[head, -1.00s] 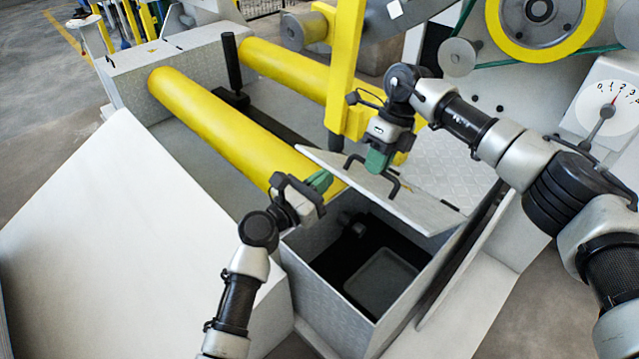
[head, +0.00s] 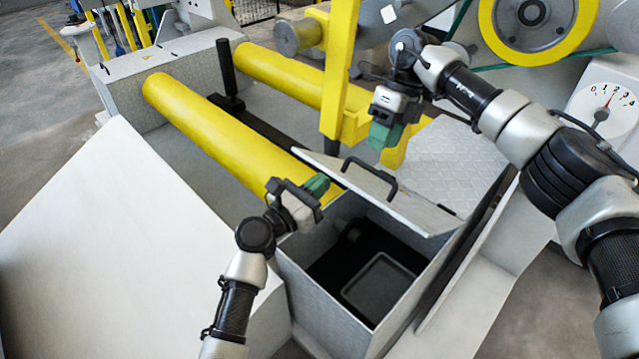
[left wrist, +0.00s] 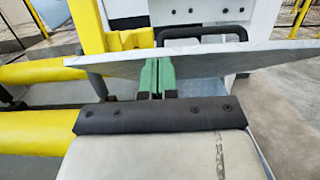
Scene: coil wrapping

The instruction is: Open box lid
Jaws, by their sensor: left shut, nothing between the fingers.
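The box lid (head: 400,196) is raised and tilted, with its black handle (head: 368,176) on the upper face. The box (head: 325,297) below is uncovered at the front, and its dark inside shows. My left gripper (head: 317,186) is shut and empty at the lid's left side, above the box's rim. In the left wrist view its green fingers (left wrist: 157,76) are together against or very close to the lid's edge (left wrist: 230,58); contact is unclear. My right gripper (head: 384,137) hangs above and apart from the handle; its finger gap cannot be made out.
A grey tray (head: 378,287) lies inside the box. Yellow rollers (head: 215,118) lie behind and left of the box, and a yellow post (head: 338,75) stands behind the lid. A large white slanted panel (head: 105,235) fills the left.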

